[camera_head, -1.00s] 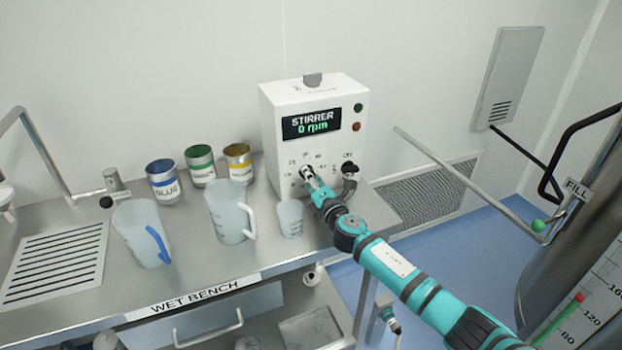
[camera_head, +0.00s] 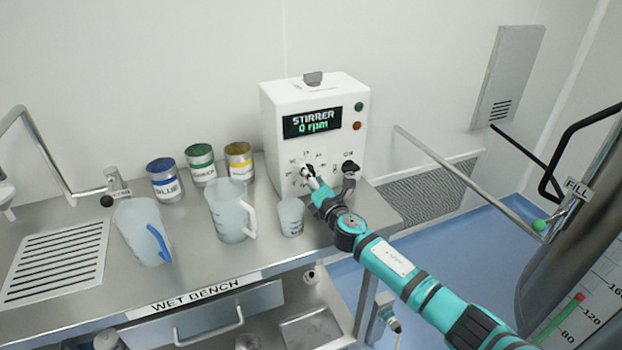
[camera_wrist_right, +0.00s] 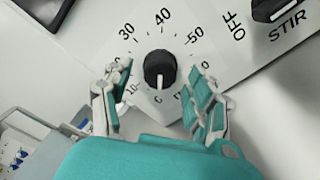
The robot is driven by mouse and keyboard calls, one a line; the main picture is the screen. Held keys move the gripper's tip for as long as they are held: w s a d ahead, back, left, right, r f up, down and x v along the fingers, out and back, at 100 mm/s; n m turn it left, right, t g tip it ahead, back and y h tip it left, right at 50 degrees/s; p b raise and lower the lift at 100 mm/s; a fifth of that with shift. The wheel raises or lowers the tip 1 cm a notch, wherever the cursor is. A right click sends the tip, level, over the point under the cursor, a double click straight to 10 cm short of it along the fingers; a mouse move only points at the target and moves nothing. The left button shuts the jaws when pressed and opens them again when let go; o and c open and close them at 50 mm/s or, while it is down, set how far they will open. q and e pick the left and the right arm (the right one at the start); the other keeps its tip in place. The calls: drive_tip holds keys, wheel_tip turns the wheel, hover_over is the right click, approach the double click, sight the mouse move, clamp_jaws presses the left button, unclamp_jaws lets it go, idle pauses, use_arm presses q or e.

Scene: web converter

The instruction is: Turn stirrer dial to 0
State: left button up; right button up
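The white stirrer box (camera_head: 320,105) stands on the bench, and its display (camera_head: 312,123) reads "0 rpm". The black stirrer dial (camera_wrist_right: 160,70) is in the middle of the right wrist view, with its white mark pointing down toward the bottom of the picture. A numbered scale runs around it. My right gripper (camera_wrist_right: 161,76) is open, with one finger on each side of the dial and a visible gap to it. In the head view my right gripper (camera_head: 314,184) is in front of the dial and partly covers it. My left gripper is not in view.
A black OFF/STIR switch (camera_wrist_right: 272,8) is right of the dial. A small beaker (camera_head: 290,217), two jugs (camera_head: 232,212) and colour-labelled cans (camera_head: 163,181) stand left of my right arm on the wet bench (camera_head: 190,255). A rail (camera_head: 465,178) is to the right.

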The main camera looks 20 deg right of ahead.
drive_tip(key=s, duration=0.8)
drive_tip(key=s+d, duration=0.1)
drive_tip(key=s, duration=0.3)
idle(0.4)
